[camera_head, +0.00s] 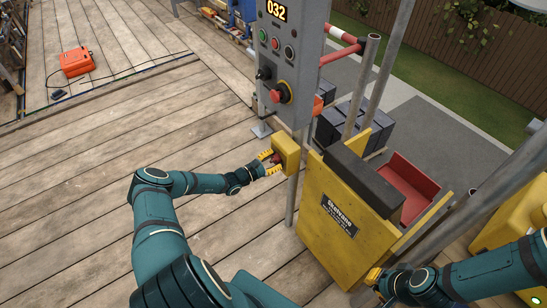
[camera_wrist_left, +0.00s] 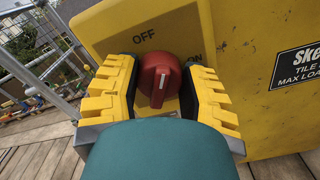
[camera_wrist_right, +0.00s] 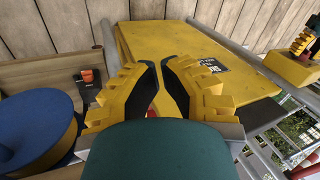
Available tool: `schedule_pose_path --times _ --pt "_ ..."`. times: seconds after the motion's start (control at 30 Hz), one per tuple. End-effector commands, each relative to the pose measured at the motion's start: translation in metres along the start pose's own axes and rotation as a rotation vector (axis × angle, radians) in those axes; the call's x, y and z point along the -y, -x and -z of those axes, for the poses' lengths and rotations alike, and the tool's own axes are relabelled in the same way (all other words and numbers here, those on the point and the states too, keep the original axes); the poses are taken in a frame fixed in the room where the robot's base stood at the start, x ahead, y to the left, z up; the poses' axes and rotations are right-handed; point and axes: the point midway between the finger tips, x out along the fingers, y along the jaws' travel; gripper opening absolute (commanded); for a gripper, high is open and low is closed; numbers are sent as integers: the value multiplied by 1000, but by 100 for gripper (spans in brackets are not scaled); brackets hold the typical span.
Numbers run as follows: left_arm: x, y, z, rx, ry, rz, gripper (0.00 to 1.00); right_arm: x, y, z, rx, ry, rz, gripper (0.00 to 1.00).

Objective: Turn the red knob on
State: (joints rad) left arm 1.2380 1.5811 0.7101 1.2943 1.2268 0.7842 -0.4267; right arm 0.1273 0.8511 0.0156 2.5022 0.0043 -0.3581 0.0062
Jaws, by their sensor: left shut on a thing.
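The red knob (camera_wrist_left: 160,80) sits on a yellow box (camera_head: 287,152) on the pole below the grey control panel. In the left wrist view, OFF is printed at its upper left and ON at its right, partly hidden by a finger. A white mark runs nearly upright on the knob's face. My left gripper (camera_head: 268,161) is shut on the knob, one finger on each side. My right gripper (camera_wrist_right: 160,66) is by the lower right of the yellow hoist carriage, its fingers partly open with a narrow gap; a bit of red shows behind them.
The grey control panel (camera_head: 292,60) with buttons and a red emergency knob (camera_head: 276,97) stands above the box. The yellow carriage (camera_head: 335,220) with a sign and red tray (camera_head: 405,185) is beside it. Metal poles stand at right. Wooden decking at left is largely clear; an orange case (camera_head: 76,62) lies there.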

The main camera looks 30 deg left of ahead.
Motion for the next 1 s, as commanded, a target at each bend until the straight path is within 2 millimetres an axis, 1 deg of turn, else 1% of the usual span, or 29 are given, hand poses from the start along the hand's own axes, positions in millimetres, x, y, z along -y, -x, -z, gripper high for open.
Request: schedule_pose_path --times 0.1,0.5,0.8,1.0 --pt "0 -1 -3 1 -108 -1 7 3 8 3 -6 -2 -1 0" --pt "1 -1 -2 2 -489 -2 7 9 24 11 -24 -7 -2 0" --pt "3 -2 -1 2 -759 -2 7 12 34 16 -34 -10 -3 0" --pt "3 -2 0 2 -902 -3 7 14 38 18 -39 -11 -4 0"
